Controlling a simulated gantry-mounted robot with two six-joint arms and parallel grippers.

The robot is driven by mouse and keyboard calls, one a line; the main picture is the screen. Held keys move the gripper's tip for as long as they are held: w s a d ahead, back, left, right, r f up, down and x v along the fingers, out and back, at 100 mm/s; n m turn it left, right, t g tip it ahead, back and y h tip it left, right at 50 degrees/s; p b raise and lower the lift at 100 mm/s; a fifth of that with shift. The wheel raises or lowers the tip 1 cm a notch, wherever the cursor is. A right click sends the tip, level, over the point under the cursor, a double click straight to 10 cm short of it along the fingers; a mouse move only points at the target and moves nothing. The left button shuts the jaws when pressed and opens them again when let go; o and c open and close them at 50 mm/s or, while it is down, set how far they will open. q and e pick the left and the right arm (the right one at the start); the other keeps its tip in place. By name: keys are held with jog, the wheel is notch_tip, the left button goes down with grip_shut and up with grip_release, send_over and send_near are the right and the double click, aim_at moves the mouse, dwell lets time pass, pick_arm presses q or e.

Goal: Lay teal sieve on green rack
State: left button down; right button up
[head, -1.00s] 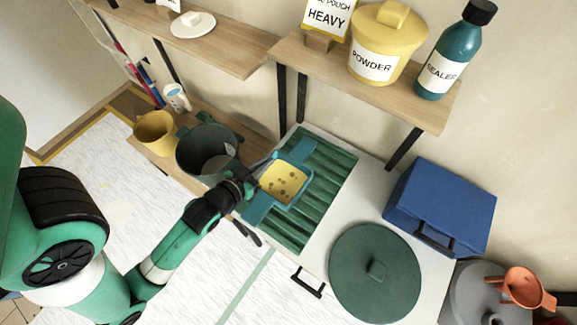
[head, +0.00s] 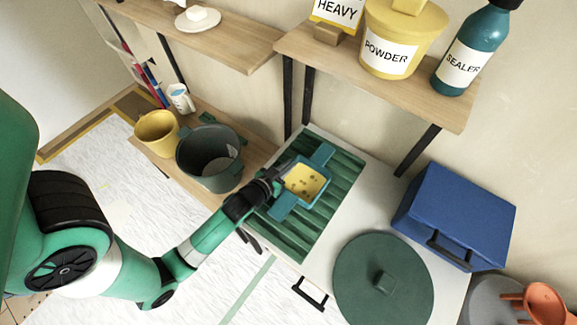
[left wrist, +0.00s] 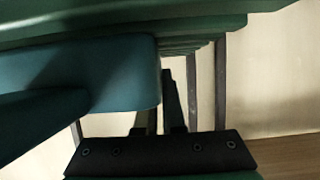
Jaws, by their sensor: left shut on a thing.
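The teal sieve (head: 284,206) has a square frame, a yellow spotted middle and two flat end tabs. It is over the green slatted rack (head: 328,199) on the white counter. My left gripper (head: 278,179) is shut on the left side of the sieve. The left wrist view shows a large teal part of the sieve (left wrist: 120,75) close up, with the green rack (left wrist: 215,22) along the top. Whether the sieve touches the slats is hard to tell. My right gripper is not in view.
A round green lid (head: 383,285) and a blue case (head: 455,215) are right of the rack. A dark green bucket (head: 209,158) and a yellow pot (head: 157,136) stand to its left. A wooden shelf (head: 375,80) with a powder tub and a sealer bottle overhangs behind.

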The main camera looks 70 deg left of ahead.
pick_arm(q)
jog(key=c, duration=1.5)
grip_release()
jog(key=shift+f, duration=0.15)
jog(key=o, duration=0.5)
jog(key=shift+r, duration=0.35)
jog(key=v, duration=0.5)
jog(key=p+v, duration=0.1)
jog(key=v, duration=0.5)
jog(key=shift+s+d+f, duration=0.1)
jog(key=shift+d+f, duration=0.1)
jog(key=shift+s+d+r, duration=0.1)
jog(key=shift+s+r, duration=0.1)
jog(key=shift+s, duration=0.05)
